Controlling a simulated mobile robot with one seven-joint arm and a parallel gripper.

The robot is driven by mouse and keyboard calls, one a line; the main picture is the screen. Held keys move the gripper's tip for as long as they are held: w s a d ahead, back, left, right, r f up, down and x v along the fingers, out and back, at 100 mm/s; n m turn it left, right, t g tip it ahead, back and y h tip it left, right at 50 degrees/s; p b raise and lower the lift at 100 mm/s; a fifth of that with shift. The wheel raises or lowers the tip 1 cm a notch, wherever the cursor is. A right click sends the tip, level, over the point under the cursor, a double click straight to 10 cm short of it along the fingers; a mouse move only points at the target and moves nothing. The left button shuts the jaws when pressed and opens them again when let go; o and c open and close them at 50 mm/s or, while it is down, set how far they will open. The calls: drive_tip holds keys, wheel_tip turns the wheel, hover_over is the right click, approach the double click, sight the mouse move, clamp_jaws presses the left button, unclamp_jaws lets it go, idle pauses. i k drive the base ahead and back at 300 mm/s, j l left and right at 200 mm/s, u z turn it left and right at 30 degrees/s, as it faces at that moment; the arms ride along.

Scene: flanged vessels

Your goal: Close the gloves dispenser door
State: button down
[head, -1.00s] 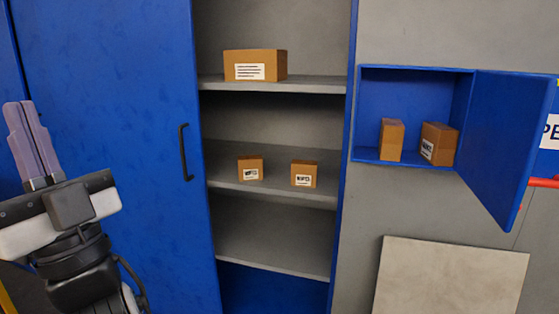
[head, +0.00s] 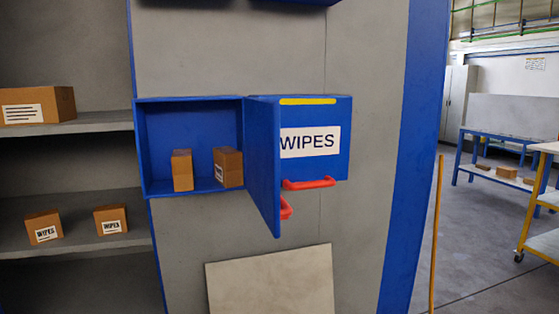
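A blue wall dispenser (head: 190,104) hangs open in the middle of the head view, with two brown boxes (head: 182,170) inside. Its blue door (head: 264,165) is hinged on the right side and swung out towards me. A red handle (head: 287,208) shows past the door's edge, low on its far side. The door's outer face is hidden, so I cannot read a label on it. My gripper is not in view.
A closed blue dispenser marked WIPES (head: 325,115) with a red handle (head: 310,183) is just right of the open door, partly behind it. Shelves (head: 70,124) with boxes are left. A pale panel (head: 270,284) leans below. A workshop opens at right.

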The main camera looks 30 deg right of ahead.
sight(262, 116)
drive_tip(key=l, duration=0.5)
drive_tip(key=k+l, duration=0.15)
drive_tip(key=l, duration=0.9)
drive_tip(key=k+l+z, duration=0.1)
drive_tip(key=l+z, duration=0.2)
drive_tip(key=z, duration=0.2)
drive_tip(key=l+z, duration=0.35)
drive_tip(key=z, duration=0.15)
drive_tip(key=k, duration=0.05)
